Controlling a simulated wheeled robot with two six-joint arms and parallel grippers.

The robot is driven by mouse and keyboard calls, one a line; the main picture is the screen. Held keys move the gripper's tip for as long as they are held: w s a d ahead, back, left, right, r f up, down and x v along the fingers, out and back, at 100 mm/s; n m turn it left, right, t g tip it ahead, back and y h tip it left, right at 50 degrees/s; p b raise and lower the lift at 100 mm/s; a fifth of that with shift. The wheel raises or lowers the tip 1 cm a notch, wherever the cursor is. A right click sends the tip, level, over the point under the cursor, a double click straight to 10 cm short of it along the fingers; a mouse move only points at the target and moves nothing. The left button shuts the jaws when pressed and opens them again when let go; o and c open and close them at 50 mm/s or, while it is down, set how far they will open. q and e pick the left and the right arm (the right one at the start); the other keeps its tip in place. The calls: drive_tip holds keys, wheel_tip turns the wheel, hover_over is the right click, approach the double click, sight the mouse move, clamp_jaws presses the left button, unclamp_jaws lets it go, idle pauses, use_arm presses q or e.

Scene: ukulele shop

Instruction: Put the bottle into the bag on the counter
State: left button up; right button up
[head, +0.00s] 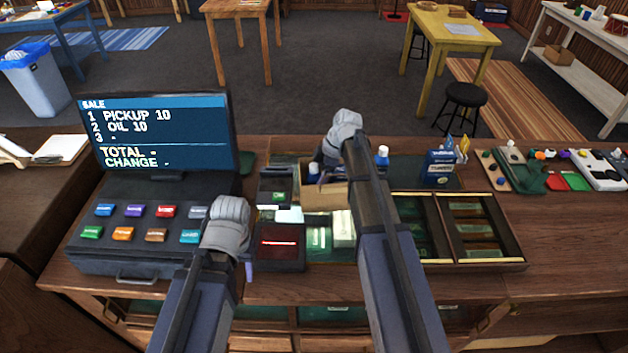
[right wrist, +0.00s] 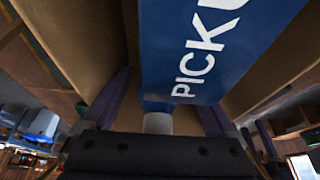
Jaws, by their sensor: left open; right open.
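The brown bag (head: 322,197) stands on the counter behind my right forearm, which hides part of it. My left gripper (head: 248,268) is open, low at the counter's front by the register.
The register (head: 150,235) and its screen (head: 155,135) stand at left. A card terminal (head: 280,242) and an open compartment tray (head: 475,228) flank the bag. Another blue-capped bottle (head: 382,155) and a blue box (head: 440,165) stand behind. The right front counter is clear.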

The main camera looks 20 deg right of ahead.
sight(319, 172)
drive_tip(key=p+v, duration=0.5)
drive_tip(key=v, duration=0.1)
drive_tip(key=shift+a, duration=0.1)
drive_tip(key=shift+d+r+p, duration=0.3)
drive_tip(key=shift+r+p, duration=0.15)
drive_tip(key=shift+r, duration=0.1)
